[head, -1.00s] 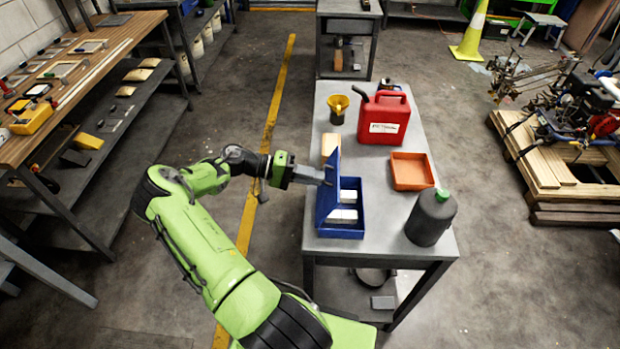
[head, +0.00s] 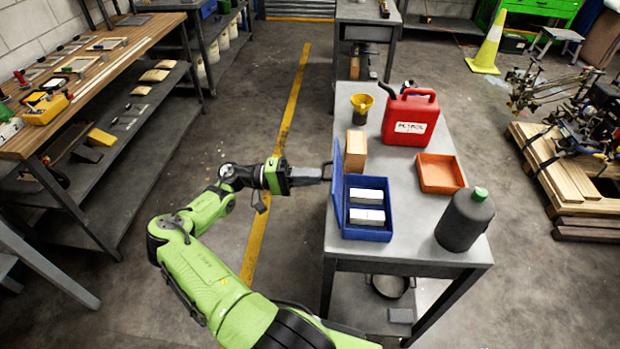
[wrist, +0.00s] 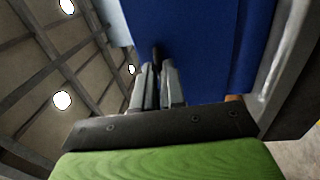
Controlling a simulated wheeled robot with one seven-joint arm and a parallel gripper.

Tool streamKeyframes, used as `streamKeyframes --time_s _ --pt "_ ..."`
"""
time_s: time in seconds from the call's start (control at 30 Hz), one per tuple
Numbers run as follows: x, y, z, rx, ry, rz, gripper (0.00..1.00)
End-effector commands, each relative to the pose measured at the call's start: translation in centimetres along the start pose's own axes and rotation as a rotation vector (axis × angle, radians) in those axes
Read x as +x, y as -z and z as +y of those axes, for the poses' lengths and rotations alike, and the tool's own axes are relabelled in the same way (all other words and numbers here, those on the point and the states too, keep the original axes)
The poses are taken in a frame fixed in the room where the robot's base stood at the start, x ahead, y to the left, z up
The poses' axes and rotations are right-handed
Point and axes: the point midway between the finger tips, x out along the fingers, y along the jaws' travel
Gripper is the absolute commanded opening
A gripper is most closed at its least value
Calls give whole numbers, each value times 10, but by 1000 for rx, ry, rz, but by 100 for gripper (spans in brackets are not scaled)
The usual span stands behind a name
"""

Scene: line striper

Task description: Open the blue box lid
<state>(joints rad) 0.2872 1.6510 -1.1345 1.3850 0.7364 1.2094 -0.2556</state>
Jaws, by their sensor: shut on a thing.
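The blue box (head: 366,232) stands at the near left of the grey table, with white blocks (head: 367,215) inside. Its lid (head: 337,185) is swung open on the left side, tilted back past upright toward the table's left edge. My gripper (head: 327,171) is at the lid's far upper edge, reaching in from the left, shut on the lid. In the wrist view, the blue lid (wrist: 200,50) fills the upper middle and my gripper's fingers (wrist: 155,75) meet it. The exact contact at the fingertips is partly hidden.
On the table (head: 418,257) are a wooden block (head: 355,152), an orange tray (head: 441,174), a dark bottle with green cap (head: 465,222), a red petrol can (head: 410,120) and a yellow funnel (head: 361,102).

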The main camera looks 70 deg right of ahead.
Motion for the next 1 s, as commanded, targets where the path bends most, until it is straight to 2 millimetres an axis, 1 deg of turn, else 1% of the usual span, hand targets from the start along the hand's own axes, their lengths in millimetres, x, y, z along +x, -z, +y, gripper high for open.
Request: streamKeyframes --time_s 0.03,0.4,0.43,0.6,1.0 --pt "3 -4 -10 -27 8 -18 0" --pt "4 -4 -10 -28 6 -23 0" --pt "4 -4 -10 -28 5 -23 12" --pt "4 -4 -9 -27 6 -19 36" --pt "2 -2 -6 -18 5 -11 36"
